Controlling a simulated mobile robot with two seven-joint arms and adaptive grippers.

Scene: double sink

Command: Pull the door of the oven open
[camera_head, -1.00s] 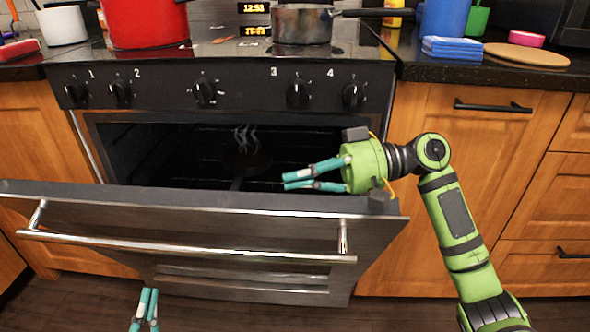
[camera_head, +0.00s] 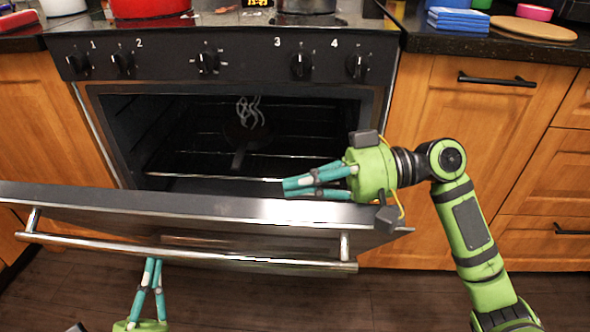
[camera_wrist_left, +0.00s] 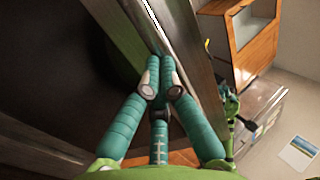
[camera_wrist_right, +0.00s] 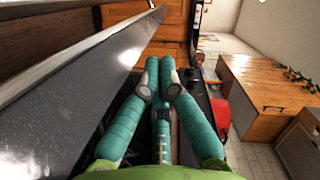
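The oven door (camera_head: 120,203) is tilted partly open, with its top edge toward me and the dark oven cavity (camera_head: 180,140) showing behind it. Its long metal handle (camera_head: 200,253) runs along the outer face. My right gripper (camera_head: 286,188) is shut and empty, over the inner side of the door near its right end. In the right wrist view its fingertips (camera_wrist_right: 160,62) are together beside a long door edge. My left gripper (camera_head: 154,262) is shut and empty, low in front of the door, its tips just below the handle. Its fingertips (camera_wrist_left: 160,66) also show in the left wrist view; contact is unclear.
A dark pan (camera_head: 246,138) with steam sits on the oven rack. Knobs line the control panel (camera_head: 240,60) above. A red pot (camera_head: 150,8) stands on the stovetop. Wooden cabinets (camera_head: 470,130) flank the oven. The floor (camera_head: 300,300) in front looks clear.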

